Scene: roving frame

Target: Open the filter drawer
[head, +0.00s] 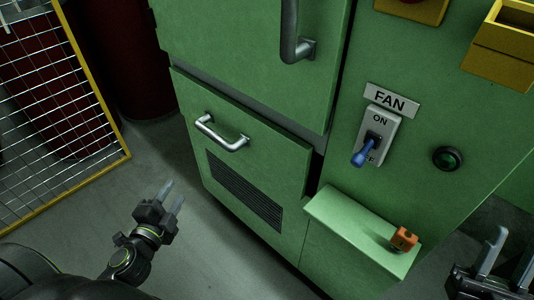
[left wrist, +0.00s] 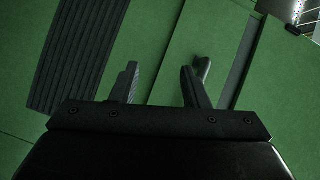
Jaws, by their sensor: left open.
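The filter drawer (head: 275,165) is a green front low on the green cabinet, with a silver bar handle (head: 222,142) and a dark louvred vent (head: 245,192) below it. A dark gap shows at its right edge; I cannot tell whether it stands out from the cabinet. My left gripper (head: 174,194) is open and empty, left of and below the handle in the head view, apart from it. In the left wrist view, the vent (left wrist: 80,55) is at left and part of the handle (left wrist: 202,66) shows behind the right finger. My right gripper (head: 510,256) is open and empty at lower right.
A green ledge (head: 345,232) holds an orange block (head: 403,239). A yellow-framed mesh (head: 60,110) stands at left. Grey floor (head: 215,250) is clear before the drawer.

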